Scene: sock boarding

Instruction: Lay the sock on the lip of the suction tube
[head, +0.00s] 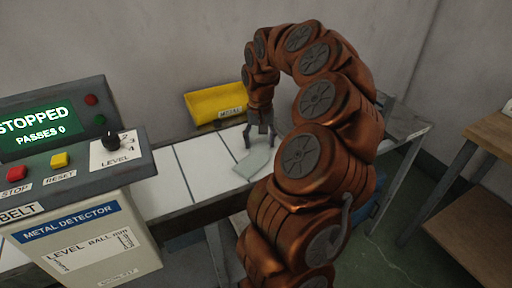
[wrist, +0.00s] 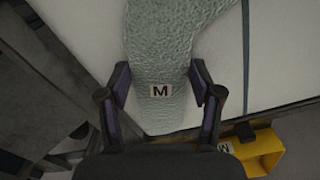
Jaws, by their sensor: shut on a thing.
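A pale grey-green sock (head: 253,163) lies against the white belt, with its lower end spread toward the left in the head view. My gripper (head: 259,142) points down at the sock's end. I cannot make out the suction tube; my arm covers part of the area behind.
A yellow bin (head: 216,102) with a label stands behind the belt (head: 165,190). A metal detector panel (head: 70,130) at left reads STOPPED, PASSES 0. A pale rounded thing (head: 284,108) is partly hidden behind my arm. A wooden table (head: 480,170) stands at right.

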